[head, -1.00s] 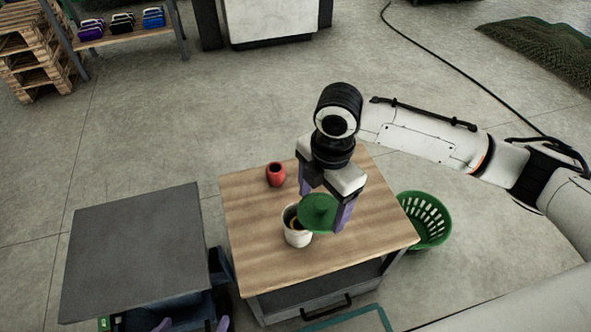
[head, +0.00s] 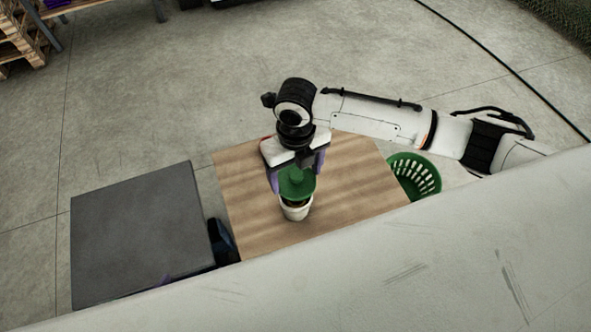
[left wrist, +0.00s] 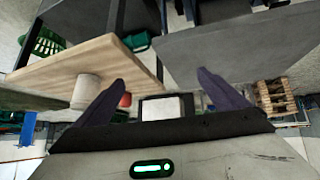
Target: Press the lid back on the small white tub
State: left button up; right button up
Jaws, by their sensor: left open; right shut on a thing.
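The small white tub (head: 297,212) stands on the wooden tabletop (head: 350,190) in the head view. My right gripper (head: 297,178) is shut on the green lid (head: 297,184) and holds it just over the tub. Part of the tub's dark opening shows below the lid's near edge, so the lid is not flush there. Whether it touches the rim, I cannot tell. My left gripper (left wrist: 162,90) is open and empty in the left wrist view, with the tub (left wrist: 87,90) beyond its left finger. In the head view my left gripper is almost wholly hidden.
A red jar (left wrist: 125,100) is near the tub; the right gripper mostly hides it in the head view. A green basket (head: 414,178) stands on the floor right of the table. A dark grey-topped unit (head: 135,235) is at left, its top clear. My white body covers the foreground.

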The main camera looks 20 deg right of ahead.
aim_at(296, 184)
notch_tip(296, 184, down, 3)
jog(key=b, duration=0.2)
jog(key=shift+b, duration=0.4)
jog(key=shift+f+b, duration=0.4)
jog(key=shift+b, duration=0.05)
jog(key=shift+f, duration=0.55)
jog(key=shift+f+b, duration=0.3)
jog(key=shift+f, duration=0.05)
jog(key=shift+f+p, duration=0.15)
jog(key=shift+p, duration=0.4)
jog(key=shift+p, duration=0.3)
dwell(0.7)
